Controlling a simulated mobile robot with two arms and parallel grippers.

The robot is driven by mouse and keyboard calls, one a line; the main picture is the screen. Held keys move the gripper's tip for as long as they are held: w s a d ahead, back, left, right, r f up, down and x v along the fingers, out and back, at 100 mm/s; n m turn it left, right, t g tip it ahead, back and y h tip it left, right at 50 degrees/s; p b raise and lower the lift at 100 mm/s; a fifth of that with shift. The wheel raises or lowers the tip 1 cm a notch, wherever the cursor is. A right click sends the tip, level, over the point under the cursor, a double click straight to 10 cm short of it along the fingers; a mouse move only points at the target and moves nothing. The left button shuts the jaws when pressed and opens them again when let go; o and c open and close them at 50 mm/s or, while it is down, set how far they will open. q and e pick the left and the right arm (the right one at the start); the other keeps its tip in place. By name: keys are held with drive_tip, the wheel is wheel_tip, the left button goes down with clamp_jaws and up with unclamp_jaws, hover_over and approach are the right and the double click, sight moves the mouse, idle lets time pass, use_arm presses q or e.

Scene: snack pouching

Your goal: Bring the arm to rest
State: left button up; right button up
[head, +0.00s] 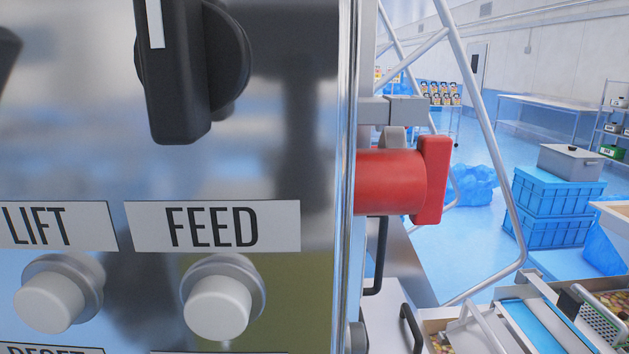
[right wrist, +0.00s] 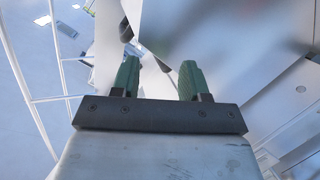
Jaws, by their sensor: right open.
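My right gripper (right wrist: 158,82) shows in the right wrist view. Its two green fingers stand apart, and nothing is seen held between them. Beyond the fingers are pale metal surfaces, too close and blurred to tell apart fully. Neither gripper shows in the head view. There a steel control panel (head: 290,120) fills the left half. It carries a black rotary knob (head: 180,75), a white button (head: 218,306) under the label FEED and another white button (head: 50,300) under LIFT.
A red switch handle (head: 432,180) sticks out at the panel's right side. Metal frame bars (head: 490,130) rise behind it. Blue crates (head: 555,205) are stacked on the floor at the right, and a conveyor (head: 535,325) is at the lower right. Open blue floor lies between.

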drive_tip(key=s+a+f+m+g+h, duration=0.15)
drive_tip(key=s+f+g, duration=0.25)
drive_tip(key=s+f, duration=0.6)
drive_tip(key=s+a+f+m+g, duration=0.1)
drive_tip(key=s+f, duration=0.4)
drive_tip(key=s, duration=0.6)
drive_tip(key=s+a+f+m+g, duration=0.2)
drive_tip(key=s+f+g, duration=0.3)
drive_tip(key=s, duration=0.7)
drive_tip(key=s+a+f+m+g, duration=0.2)
drive_tip(key=s+a+f+g, duration=0.1)
drive_tip(key=s, duration=0.9)
wheel_tip(320, 180, down, 2)
drive_tip(key=shift+s+a+f, duration=0.1)
drive_tip(key=shift+s+a, duration=0.15)
drive_tip(key=shift+a, duration=0.3)
